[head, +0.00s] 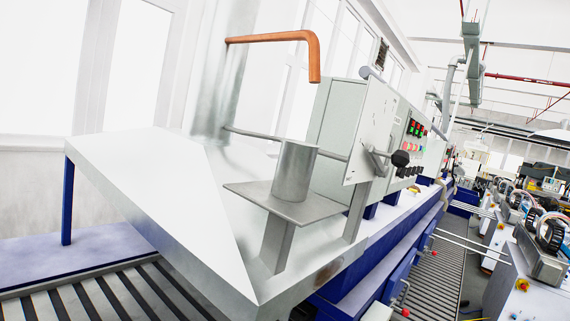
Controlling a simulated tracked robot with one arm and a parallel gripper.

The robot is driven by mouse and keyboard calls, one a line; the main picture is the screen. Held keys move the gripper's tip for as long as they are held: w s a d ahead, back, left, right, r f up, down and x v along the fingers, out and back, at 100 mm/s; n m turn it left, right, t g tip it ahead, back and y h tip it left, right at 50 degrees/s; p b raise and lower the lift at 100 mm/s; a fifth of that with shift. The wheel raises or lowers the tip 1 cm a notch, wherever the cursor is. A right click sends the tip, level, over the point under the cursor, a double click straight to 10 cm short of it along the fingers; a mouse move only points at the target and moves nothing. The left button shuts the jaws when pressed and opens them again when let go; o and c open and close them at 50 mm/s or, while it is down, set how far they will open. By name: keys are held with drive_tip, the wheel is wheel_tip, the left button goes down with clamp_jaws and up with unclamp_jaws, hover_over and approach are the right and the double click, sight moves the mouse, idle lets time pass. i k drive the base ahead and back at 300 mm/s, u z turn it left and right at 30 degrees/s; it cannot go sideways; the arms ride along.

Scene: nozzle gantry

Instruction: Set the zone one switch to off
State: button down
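A light grey control cabinet (345,135) stands at the centre, seen at a slant. A metal lever with a black knob (400,158) sticks out from its front face. Beyond it, a panel holds red and green buttons (415,128) and a row of small black knobs (408,171). I see no readable label, so I cannot tell which control is the zone one switch or how it is set. My gripper is not in view.
A copper bent pipe (285,38) hangs above a metal cup (294,170) on a plate on the sloped metal bench (150,185). A slatted walkway (435,280) runs right of the bench, beside machines with black wheels (550,232).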

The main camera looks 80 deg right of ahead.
sight(400, 172)
drive_tip(key=z, duration=2.95)
drive_tip(key=k, duration=0.7)
drive_tip(key=z, duration=0.05)
drive_tip(key=i, duration=0.7)
drive_tip(key=u, duration=0.1)
